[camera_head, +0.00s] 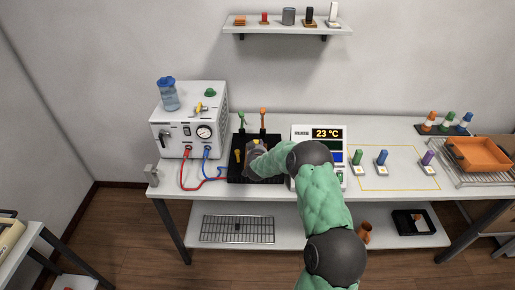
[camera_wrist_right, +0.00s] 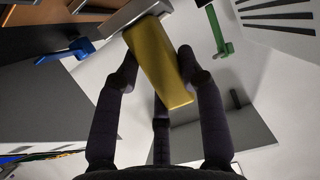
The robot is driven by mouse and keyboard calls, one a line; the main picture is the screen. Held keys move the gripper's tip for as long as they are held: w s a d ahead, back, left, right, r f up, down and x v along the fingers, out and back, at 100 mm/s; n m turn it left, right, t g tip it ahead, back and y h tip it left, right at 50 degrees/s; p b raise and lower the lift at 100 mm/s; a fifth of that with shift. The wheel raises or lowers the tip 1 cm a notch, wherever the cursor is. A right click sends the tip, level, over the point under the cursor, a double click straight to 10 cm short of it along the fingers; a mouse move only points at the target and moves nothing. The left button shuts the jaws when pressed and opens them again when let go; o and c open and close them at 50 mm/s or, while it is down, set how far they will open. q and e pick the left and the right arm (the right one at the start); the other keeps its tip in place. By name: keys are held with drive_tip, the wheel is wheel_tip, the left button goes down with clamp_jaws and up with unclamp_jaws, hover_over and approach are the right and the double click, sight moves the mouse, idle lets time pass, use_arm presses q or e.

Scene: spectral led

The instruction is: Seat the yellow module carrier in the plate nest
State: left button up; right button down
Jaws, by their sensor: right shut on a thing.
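In the right wrist view the yellow module carrier (camera_wrist_right: 158,62) shows as a yellow block between the dark fingers of my right gripper (camera_wrist_right: 160,80). The gripper is shut on it. A pale grey piece (camera_wrist_right: 118,18) lies at the block's far end; I cannot tell whether they touch. In the head view my right gripper (camera_head: 254,158) is over the black plate (camera_head: 240,177) and hides much of it. My left gripper is not in view.
Green (camera_head: 242,121) and orange (camera_head: 263,120) uprights stand at the plate's back edge. A white instrument box (camera_head: 177,120) with red and blue leads is left, a display unit (camera_head: 318,133) right. Green, blue and purple modules (camera_head: 381,159) stand farther right.

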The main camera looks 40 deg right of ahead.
drive_tip(key=shift+f, duration=0.15)
idle(0.5)
drive_tip(key=shift+f+b, duration=0.65)
drive_tip(key=shift+f, duration=0.1)
drive_tip(key=c, duration=0.7)
unclamp_jaws()
drive_tip(key=shift+p+v, duration=0.7)
drive_tip(key=shift+v, duration=0.8)
drive_tip(key=v, duration=1.2)
